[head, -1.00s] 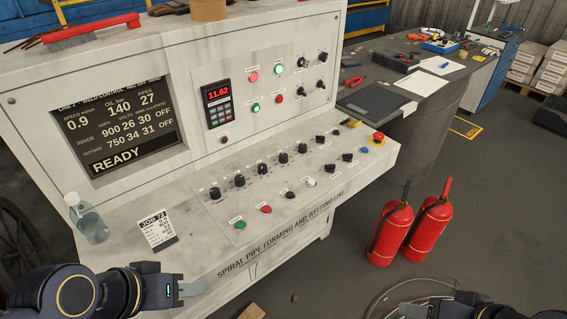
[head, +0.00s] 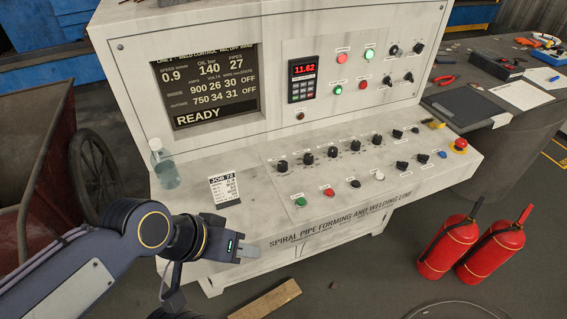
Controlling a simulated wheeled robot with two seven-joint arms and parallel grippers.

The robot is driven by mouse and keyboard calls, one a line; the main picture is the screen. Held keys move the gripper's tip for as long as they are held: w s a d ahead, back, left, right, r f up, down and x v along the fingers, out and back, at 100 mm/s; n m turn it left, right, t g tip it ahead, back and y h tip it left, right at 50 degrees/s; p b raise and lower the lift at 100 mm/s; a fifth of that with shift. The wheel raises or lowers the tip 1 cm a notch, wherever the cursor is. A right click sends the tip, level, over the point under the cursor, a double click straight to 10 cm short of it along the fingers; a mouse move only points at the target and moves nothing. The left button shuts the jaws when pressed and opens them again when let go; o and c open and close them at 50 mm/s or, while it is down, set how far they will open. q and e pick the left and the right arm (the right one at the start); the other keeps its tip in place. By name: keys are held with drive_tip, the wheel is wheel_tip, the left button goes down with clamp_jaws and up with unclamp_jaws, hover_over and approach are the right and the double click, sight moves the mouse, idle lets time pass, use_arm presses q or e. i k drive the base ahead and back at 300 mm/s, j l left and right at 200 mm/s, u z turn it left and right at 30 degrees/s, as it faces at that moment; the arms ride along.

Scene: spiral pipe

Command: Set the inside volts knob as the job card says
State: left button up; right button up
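A row of black knobs (head: 332,152) runs along the sloping desk of the white control console (head: 240,240). Their labels are too small to read, so I cannot tell which is the inside volts knob. The job card (head: 224,190), headed JOB 72, stands left of the knobs; its smaller lines are unreadable. The screen (head: 208,85) shows inside 900, 26, 30, OFF; outside 750, 34, 31, OFF; and READY. My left gripper (head: 257,250) is in front of the console, below the card, apart from the knobs. Its fingers are seen side-on. My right gripper is out of view.
A clear bottle (head: 164,165) stands left of the card. Green (head: 300,202) and red (head: 329,192) buttons line the desk's front. A red emergency button (head: 460,145) is at its right end. Fire extinguishers (head: 447,247) stand on the floor at right. A wooden board (head: 265,300) lies below.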

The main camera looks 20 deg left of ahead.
sight(332, 154)
drive_tip(key=i+j+u, duration=0.1)
drive_tip(key=u, duration=0.35)
drive_tip(key=i+u, duration=0.15)
drive_tip(key=u, duration=0.3)
drive_tip(key=i+u, duration=0.15)
drive_tip(key=u, duration=0.3)
